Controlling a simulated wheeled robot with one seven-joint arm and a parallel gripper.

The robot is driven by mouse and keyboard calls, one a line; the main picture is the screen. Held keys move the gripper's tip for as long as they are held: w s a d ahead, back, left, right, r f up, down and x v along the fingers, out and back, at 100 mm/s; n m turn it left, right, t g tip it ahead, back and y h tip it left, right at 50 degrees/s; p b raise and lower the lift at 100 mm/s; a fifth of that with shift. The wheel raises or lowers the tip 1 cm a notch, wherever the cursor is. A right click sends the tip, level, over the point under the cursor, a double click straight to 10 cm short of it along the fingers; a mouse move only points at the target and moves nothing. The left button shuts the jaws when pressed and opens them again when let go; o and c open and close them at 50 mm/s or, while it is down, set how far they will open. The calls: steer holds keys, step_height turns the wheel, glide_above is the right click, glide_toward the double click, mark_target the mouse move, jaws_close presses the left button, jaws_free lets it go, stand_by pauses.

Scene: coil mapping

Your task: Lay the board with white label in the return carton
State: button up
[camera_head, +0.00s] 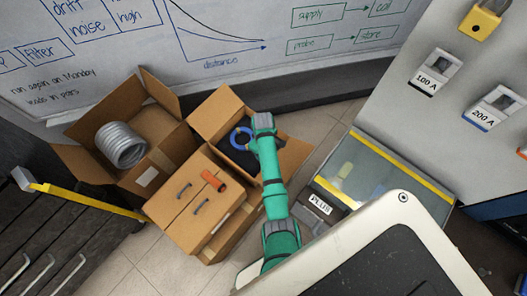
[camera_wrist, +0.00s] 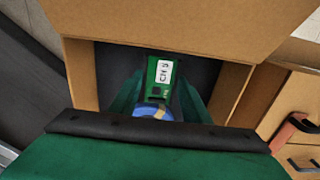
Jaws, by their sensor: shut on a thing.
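The green board with white label (camera_wrist: 161,92) is between the two fingers of my gripper (camera_wrist: 158,84) in the wrist view. The gripper is shut on it, with the label facing the camera. A blue rounded thing shows at the board's near end. An open carton (camera_head: 211,112) with a dark inside lies below my wrist in the head view; its wall and flap (camera_wrist: 190,25) also show in the wrist view. The board is over the dark inside; I cannot tell whether it touches the bottom. My arm hides the fingers in the head view.
A blue ring (camera_head: 237,139) shows at the carton's left side. Another open carton with a grey coil (camera_head: 121,145) stands to the left. A drawer box (camera_head: 182,212) with an orange handle-like piece (camera_head: 213,181) is in front. A glass-topped case (camera_head: 375,165) stands right.

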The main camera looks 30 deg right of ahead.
steer(key=shift+d+f, duration=0.25)
steer(key=shift+f, duration=0.05)
step_height(320, 180, down, 3)
steer(key=shift+r, duration=0.1)
steer(key=shift+w, duration=0.1)
steer(key=shift+f, duration=0.25)
steer(key=o, duration=1.1)
